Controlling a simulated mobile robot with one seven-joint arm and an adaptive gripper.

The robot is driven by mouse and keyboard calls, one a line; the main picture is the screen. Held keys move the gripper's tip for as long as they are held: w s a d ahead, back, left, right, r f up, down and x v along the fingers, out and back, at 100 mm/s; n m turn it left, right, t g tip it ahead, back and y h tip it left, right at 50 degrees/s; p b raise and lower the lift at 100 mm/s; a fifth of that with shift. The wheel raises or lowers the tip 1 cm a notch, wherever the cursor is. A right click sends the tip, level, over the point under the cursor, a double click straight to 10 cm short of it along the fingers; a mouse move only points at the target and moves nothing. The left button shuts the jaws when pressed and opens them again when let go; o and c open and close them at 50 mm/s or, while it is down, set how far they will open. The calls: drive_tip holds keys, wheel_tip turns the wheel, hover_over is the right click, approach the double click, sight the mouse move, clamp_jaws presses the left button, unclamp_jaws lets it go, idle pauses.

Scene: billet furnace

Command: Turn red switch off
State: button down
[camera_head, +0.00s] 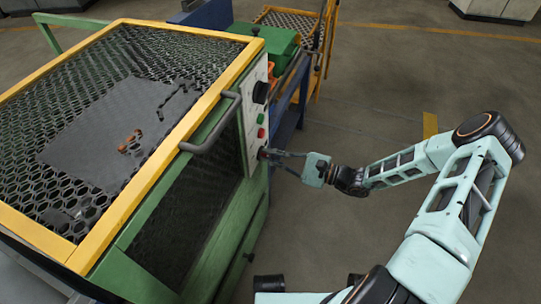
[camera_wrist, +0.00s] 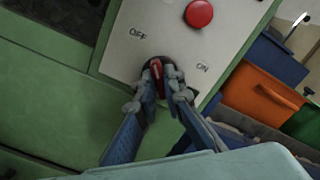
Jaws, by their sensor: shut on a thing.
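The red switch (camera_wrist: 157,80) is a narrow red handle on a dark round base on the light control panel (camera_wrist: 150,15). The OFF label (camera_wrist: 137,33) is to its upper left and the ON label (camera_wrist: 203,67) to its right. The handle's visible upper end leans toward the OFF side; its exact setting is hard to tell. My gripper (camera_wrist: 162,75) is shut on the handle, a blue-grey finger on each side, partly hiding the base. In the head view my gripper (camera_head: 268,154) reaches the panel's lower end, and the switch is too small to make out.
A round red button (camera_wrist: 199,13) sits just above the switch. The green furnace cabinet (camera_head: 232,217) has a yellow-framed mesh top and a grey bar handle (camera_head: 222,128) beside the panel. Orange and green bins (camera_wrist: 262,93) stand to the right. Open floor lies right of the cabinet.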

drive_tip(key=shift+d+f+n, duration=0.1)
drive_tip(key=shift+n, duration=0.3)
drive_tip(key=c, duration=2)
unclamp_jaws()
drive_tip(key=shift+c, duration=0.2)
drive_tip(key=v, duration=1.2)
